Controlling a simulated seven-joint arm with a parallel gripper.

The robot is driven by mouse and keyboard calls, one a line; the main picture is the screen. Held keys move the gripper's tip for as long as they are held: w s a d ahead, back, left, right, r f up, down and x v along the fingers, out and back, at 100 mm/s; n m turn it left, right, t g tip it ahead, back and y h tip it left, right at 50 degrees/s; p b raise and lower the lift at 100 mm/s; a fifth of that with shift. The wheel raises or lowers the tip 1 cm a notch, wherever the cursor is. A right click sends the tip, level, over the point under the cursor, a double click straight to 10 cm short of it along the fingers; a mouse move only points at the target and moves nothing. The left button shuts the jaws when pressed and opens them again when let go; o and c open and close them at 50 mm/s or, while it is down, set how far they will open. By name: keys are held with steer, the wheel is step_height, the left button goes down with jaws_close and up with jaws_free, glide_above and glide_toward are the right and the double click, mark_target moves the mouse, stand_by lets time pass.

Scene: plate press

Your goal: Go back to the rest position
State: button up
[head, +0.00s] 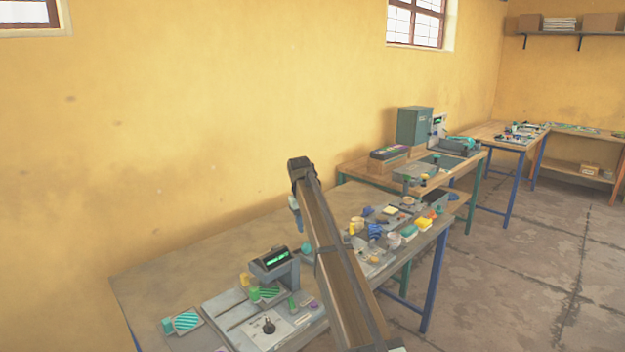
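My arm rises from the bottom of the head view as a long brown and dark link and ends high, in front of the yellow wall. A small pale and blue part (296,207) hangs just below its top end and seems to be my gripper. It is above the near table, clear of the things on it, and too small and partly hidden for its fingers to show. A grey press-like device with a lit green display (275,259) stands on the near table (190,270). A pale plate with a dark knob (268,327) lies in front of it.
Striped teal (186,321) and green pieces lie around the device. Several small coloured parts and cups (393,240) crowd the table's right end, partly behind my arm. A wooden bench (360,170) with boxes and a machine stands beyond. The near table's back left is clear.

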steer(key=s+d+f+m+h, duration=0.15)
steer(key=d+f, duration=0.35)
steer(key=d, duration=0.5)
steer(key=d+f+m+h, duration=0.1)
steer(key=d+f+m, duration=0.1)
steer(key=d+f, duration=0.5)
steer(key=s+d+f+m+h, duration=0.1)
steer(key=d+f+m, duration=0.15)
steer(key=d, duration=0.95)
steer(key=s+d+f+m+g, duration=0.1)
steer(key=s+d+f+g, duration=0.1)
steer(key=s+d+f, duration=0.7)
steer(key=s+a+f+n+g+y, duration=0.1)
steer(key=s+a+f, duration=0.4)
steer(key=s+f, duration=0.75)
steer(key=s+a+f+g+y, duration=0.1)
steer(key=s+a+f, duration=0.3)
steer(key=s+f, duration=0.9)
steer(key=s+a+f+g+y, duration=0.1)
steer(key=s+a+f, duration=0.2)
steer(key=s, duration=0.8)
steer(key=s+a+f+n+g, duration=0.1)
steer(key=s+a+f, duration=0.2)
steer(key=s, duration=0.8)
steer(key=s+a+f+g+y, duration=0.1)
steer(key=s+a+f+g, duration=0.1)
steer(key=s, duration=0.9)
steer(key=shift+s+a+f+n+y, duration=0.3)
steer(key=shift+a+f+y, duration=0.1)
steer(key=shift+f, duration=0.25)
